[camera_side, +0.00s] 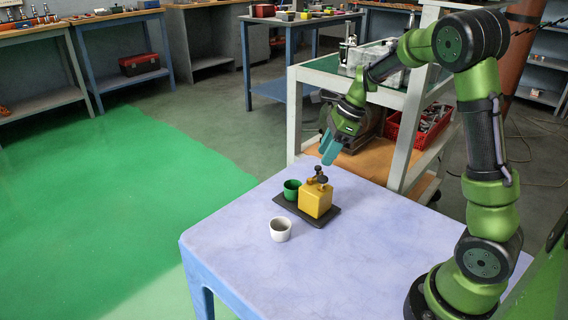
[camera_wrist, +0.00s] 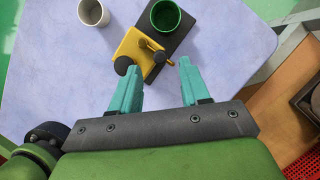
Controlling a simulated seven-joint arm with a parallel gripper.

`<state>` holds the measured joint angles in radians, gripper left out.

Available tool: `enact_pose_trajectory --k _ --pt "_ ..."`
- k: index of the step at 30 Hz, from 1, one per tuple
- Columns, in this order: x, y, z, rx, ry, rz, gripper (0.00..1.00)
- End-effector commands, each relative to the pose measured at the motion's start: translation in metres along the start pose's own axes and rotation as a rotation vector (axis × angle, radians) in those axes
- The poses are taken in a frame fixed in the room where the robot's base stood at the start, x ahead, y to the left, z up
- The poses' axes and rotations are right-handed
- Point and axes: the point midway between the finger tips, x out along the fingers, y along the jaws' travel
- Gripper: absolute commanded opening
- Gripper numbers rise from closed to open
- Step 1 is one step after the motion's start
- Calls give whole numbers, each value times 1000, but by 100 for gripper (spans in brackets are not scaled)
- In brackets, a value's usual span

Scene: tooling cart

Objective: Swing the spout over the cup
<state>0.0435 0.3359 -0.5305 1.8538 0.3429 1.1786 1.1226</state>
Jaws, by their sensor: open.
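A yellow block-shaped dispenser (camera_side: 315,203) stands on a black tray (camera_side: 325,219). Its top carries dark knobs and a short yellow arm that looks like the spout (camera_wrist: 150,44); its exact direction is hard to tell. A green cup (camera_side: 291,190) stands on the tray beside the block; it also shows in the wrist view (camera_wrist: 165,15). A white cup (camera_side: 280,229) stands on the table off the tray. My gripper (camera_side: 327,149) is open and empty above the dispenser, its teal fingers pointing down.
The pale blue table (camera_side: 370,250) is otherwise clear around the tray. A shelved cart (camera_side: 298,110) with a red crate (camera_side: 420,128) stands close behind the table. Workbenches line the back, and the green floor at left is open.

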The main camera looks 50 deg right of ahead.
Motion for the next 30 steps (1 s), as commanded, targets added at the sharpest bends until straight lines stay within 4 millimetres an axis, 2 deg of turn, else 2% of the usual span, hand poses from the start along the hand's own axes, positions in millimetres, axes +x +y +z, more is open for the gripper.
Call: enact_pose_trajectory --k 1,6,17,18,20,27,30 --pt "9 1 -1 1 3 3 46" --pt "27 0 0 1 1 2 46" --pt "33 0 0 0 0 0 46" --pt "33 0 0 0 0 0 44" --pt "33 0 0 0 0 0 35" --pt "33 0 0 0 0 0 0" --pt "33 0 0 0 0 0 0"
